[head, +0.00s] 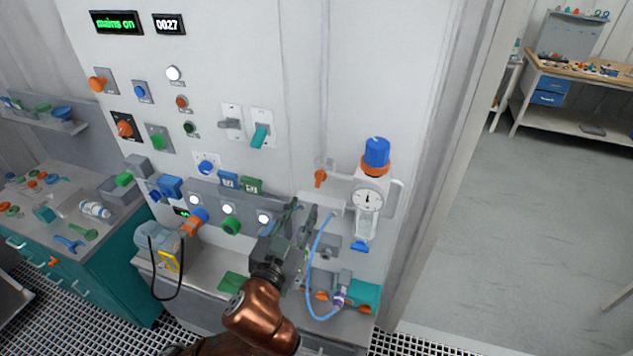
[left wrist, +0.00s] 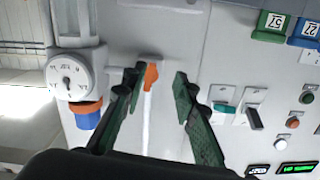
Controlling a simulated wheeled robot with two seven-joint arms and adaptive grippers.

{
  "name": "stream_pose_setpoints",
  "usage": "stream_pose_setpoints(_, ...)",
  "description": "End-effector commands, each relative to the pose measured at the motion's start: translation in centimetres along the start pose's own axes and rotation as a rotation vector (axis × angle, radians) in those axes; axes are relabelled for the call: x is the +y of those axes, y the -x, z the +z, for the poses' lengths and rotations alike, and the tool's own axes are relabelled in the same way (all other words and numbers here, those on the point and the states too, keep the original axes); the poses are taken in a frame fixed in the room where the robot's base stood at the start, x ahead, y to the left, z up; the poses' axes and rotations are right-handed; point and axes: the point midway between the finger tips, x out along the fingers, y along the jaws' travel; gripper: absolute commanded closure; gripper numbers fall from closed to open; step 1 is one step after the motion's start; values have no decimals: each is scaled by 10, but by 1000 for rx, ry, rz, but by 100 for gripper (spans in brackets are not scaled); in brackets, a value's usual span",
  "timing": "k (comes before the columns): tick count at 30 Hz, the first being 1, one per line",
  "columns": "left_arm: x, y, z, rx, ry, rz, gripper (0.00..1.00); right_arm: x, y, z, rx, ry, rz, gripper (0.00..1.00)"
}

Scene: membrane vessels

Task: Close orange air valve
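The orange air valve (head: 320,178) is a small orange lever on the panel, left of the air regulator with its round gauge (head: 367,198). In the left wrist view, which is turned upside down, the orange lever (left wrist: 151,77) appears between my fingertips and beyond them, with no contact visible. My left gripper (head: 302,215) is open and empty, below and left of the valve in the head view. Its two dark green fingers also show in the left wrist view (left wrist: 158,76). My right gripper is not in view.
The regulator's blue knob (head: 377,152) and a blue hose (head: 312,265) are close to the valve. Two wall switches (head: 262,137) are up and left of it. Open floor (head: 540,230) is to the right.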

Motion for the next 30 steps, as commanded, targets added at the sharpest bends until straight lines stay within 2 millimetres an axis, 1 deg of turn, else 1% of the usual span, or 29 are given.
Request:
stream_pose_setpoints(1,4,4,-14,26,-4,7,73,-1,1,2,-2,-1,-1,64)
stream_pose_setpoints(2,6,6,-19,37,-4,9,73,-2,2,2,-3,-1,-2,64)
stream_pose_setpoints(4,8,6,-25,50,-4,13,73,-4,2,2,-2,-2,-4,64)
stream_pose_setpoints(6,9,2,-28,54,-6,14,73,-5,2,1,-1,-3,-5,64)
stream_pose_setpoints(8,9,-6,-28,54,-6,14,73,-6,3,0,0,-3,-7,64)
stream_pose_setpoints(15,8,-44,-29,52,-5,12,73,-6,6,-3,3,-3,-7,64)
stream_pose_setpoints(18,9,-57,-30,53,-6,13,73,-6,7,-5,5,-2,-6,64)
stream_pose_setpoints(21,9,-64,-30,52,-4,13,73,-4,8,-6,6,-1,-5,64)
stream_pose_setpoints(24,9,-68,-30,52,-4,14,73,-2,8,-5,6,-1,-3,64)
stream_pose_setpoints(30,9,-69,-29,52,-3,14,73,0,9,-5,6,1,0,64)
